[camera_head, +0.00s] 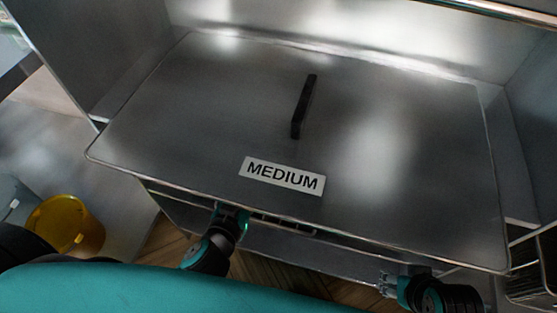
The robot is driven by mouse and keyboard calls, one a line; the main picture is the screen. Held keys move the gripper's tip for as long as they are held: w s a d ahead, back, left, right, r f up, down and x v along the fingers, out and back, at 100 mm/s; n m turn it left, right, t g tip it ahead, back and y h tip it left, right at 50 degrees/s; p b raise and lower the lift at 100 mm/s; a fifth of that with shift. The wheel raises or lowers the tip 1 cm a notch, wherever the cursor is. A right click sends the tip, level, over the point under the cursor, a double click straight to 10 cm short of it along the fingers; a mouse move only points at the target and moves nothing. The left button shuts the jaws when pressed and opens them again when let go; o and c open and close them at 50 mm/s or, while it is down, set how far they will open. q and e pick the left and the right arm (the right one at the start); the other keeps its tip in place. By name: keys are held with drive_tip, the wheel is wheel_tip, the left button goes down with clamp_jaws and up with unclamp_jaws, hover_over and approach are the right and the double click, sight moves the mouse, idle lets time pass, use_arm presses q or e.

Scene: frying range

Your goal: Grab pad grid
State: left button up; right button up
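A wide metal lid (215,110) with a black handle (304,106) and a white "MEDIUM" label (282,176) fills the middle of the head view. Thin metal bars (285,227) show just under its front edge; I cannot tell if they are the pad grid. My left gripper (231,213) is at the front edge, left of the middle, its fingertips partly hidden beneath the lid. My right gripper (388,283) is low at the right, in front of the metal front. For both, I cannot make out the finger opening or any held thing.
A yellow bucket-like container (65,222) stands at the lower left. A wire basket or rack (537,283) is at the right edge. Metal walls (105,50) close in the lid at the sides and back. Wooden floor (265,277) shows below the front.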

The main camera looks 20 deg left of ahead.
use_arm(q)
drive_tip(key=b+x, duration=0.1)
drive_tip(key=x, duration=0.8)
drive_tip(key=shift+w+f+b, duration=0.1)
drive_tip(key=shift+w+b, duration=0.1)
drive_tip(key=shift+b, duration=0.15)
drive_tip(key=x, duration=0.1)
drive_tip(key=b+x, duration=0.1)
drive_tip(key=x, duration=0.1)
drive_tip(key=d+x, duration=0.1)
drive_tip(key=x, duration=0.1)
drive_tip(key=shift+b, duration=0.3)
drive_tip(key=shift+w+f, duration=0.1)
drive_tip(key=shift+w, duration=0.2)
clamp_jaws()
use_arm(e)
drive_tip(key=w+a+r+t+y, duration=0.1)
drive_tip(key=w+a+r+t, duration=0.1)
drive_tip(key=w+r+t, duration=0.2)
drive_tip(key=w+a+r+t+y, duration=0.1)
drive_tip(key=w+a+r+t, duration=0.2)
drive_tip(key=w, duration=0.6)
drive_tip(key=shift+w+r+n+t, duration=0.15)
drive_tip(key=shift+r+n+t, duration=0.15)
drive_tip(key=shift+r+t, duration=0.8)
drive_tip(key=shift+f, duration=0.15)
